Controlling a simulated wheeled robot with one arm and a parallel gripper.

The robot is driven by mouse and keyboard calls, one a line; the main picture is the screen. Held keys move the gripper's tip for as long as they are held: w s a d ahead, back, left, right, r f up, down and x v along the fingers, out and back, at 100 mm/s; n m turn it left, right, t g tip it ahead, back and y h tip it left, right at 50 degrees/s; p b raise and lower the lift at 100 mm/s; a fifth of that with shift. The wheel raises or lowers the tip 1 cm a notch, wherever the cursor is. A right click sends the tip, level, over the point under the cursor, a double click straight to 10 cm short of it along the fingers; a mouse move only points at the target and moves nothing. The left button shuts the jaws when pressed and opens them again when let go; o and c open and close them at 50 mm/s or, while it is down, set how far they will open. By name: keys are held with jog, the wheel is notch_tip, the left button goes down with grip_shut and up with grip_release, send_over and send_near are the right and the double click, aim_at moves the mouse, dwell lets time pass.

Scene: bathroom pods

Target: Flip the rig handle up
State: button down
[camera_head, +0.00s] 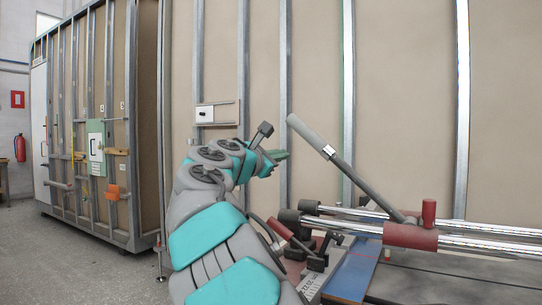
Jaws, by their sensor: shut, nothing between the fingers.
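The rig handle (310,134) is a lever with a thick light-grey grip, a silver collar and a thinner dark rod. It slants up to the left from a red block (410,236) on the rig's chrome rails, so its grip end is raised and tilted. My gripper (281,156) is at the end of my teal and grey arm, left of the lever and a little below its grip. Its fingers look shut and empty, apart from the handle in the picture. My wrist partly hides the gripper.
Two chrome rails (480,240) run right across the rig. A blue strip (352,272) and a red clamp handle (290,234) lie near my arm. A panelled wall with metal studs (348,100) stands behind. Open floor (80,265) is at the left.

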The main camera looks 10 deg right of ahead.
jog(key=d+r, duration=0.1)
jog(key=d, duration=0.1)
jog(key=w+d+r, duration=0.1)
jog(key=r, duration=0.1)
jog(key=shift+d+p, duration=0.35)
jog(key=shift+d, duration=0.05)
jog(key=shift+s, duration=0.1)
